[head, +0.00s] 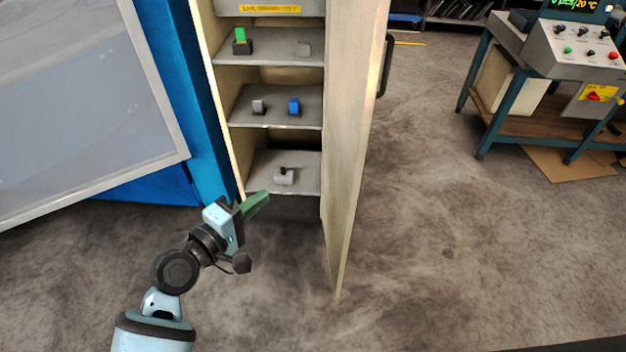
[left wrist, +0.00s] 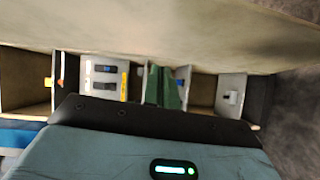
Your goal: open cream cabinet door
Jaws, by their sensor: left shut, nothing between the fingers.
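The cream cabinet door (head: 350,130) stands swung wide open to the right of the cabinet in the head view, its dark handle (head: 386,65) on the outer face. The cabinet (head: 232,95) shows grey shelves inside. My left gripper (head: 257,202) is in front of the cabinet's lower left side, left of the door and apart from the handle. Its green fingers are shut and empty. In the left wrist view, the green fingers (left wrist: 163,88) point toward the shelves, and the door's pale panel (left wrist: 150,25) spans the top. My right gripper is not in view.
Small items stand on the shelves, among them a green-topped block (head: 241,42), a blue item (head: 294,106) and a grey item with a dark knob (head: 284,176). A blue frame with a grey panel (head: 80,90) is on the left. A workbench (head: 540,110) stands far right. The floor between is clear.

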